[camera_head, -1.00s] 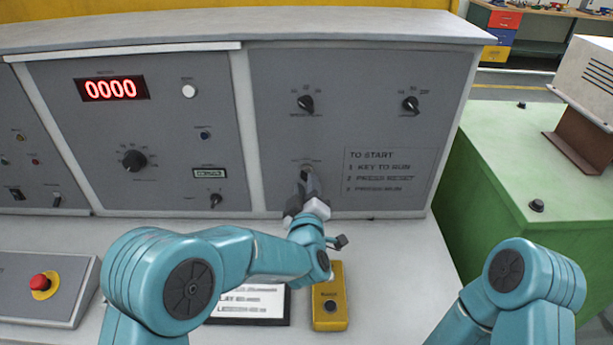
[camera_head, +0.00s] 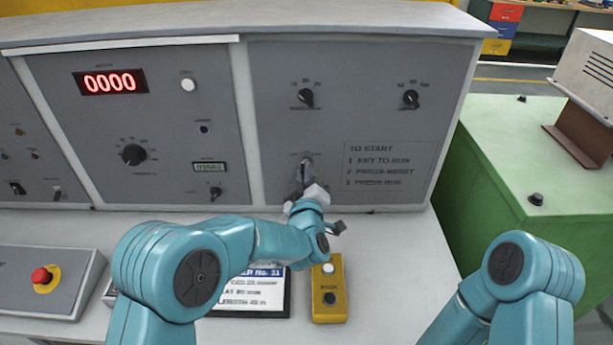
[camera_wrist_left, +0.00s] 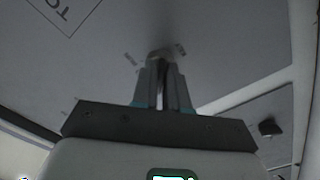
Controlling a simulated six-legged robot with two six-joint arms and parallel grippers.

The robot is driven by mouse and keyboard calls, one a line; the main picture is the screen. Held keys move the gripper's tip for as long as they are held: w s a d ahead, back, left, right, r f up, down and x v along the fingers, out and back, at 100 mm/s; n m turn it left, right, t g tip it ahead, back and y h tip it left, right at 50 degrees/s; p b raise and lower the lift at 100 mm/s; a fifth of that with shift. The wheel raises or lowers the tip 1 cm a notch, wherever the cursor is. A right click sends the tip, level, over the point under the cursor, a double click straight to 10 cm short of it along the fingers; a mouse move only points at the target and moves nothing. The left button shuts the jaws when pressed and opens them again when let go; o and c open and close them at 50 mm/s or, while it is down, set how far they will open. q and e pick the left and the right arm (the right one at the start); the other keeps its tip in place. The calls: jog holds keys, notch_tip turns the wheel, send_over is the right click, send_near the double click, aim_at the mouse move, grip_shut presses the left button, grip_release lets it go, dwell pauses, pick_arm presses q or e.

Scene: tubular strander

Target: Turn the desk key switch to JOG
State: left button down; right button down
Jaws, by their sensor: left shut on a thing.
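The desk key switch (camera_head: 306,160) is on the lower left of the right-hand grey panel, beside the printed start steps. Only its top shows in the head view; my gripper covers the rest. My left gripper (camera_head: 301,178) reaches it from below and is shut on the key. In the left wrist view the closed fingers (camera_wrist_left: 163,85) meet at the switch collar (camera_wrist_left: 160,54), with small labels around it too blurred to read. The key itself is mostly hidden between the fingers. My right gripper is not in view; only part of that arm shows at the lower right.
Two black knobs (camera_head: 306,97) (camera_head: 410,98) sit above on the same panel. A yellow button box (camera_head: 329,290) and a framed card (camera_head: 262,294) lie on the desk below my left arm. A red emergency button (camera_head: 41,275) is at far left. A green cabinet (camera_head: 530,160) stands right.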

pick_arm(q)
jog(key=shift+f+m+b, duration=0.1)
jog(key=shift+m+b, duration=1.5)
jog(key=shift+m, duration=2.6)
jog(key=c, duration=1.2)
grip_release()
jog(key=shift+c, duration=0.2)
jog(key=shift+s, duration=0.1)
jog(key=s+b, duration=0.3)
jog(key=s, duration=1.3)
jog(key=shift+s, duration=0.15)
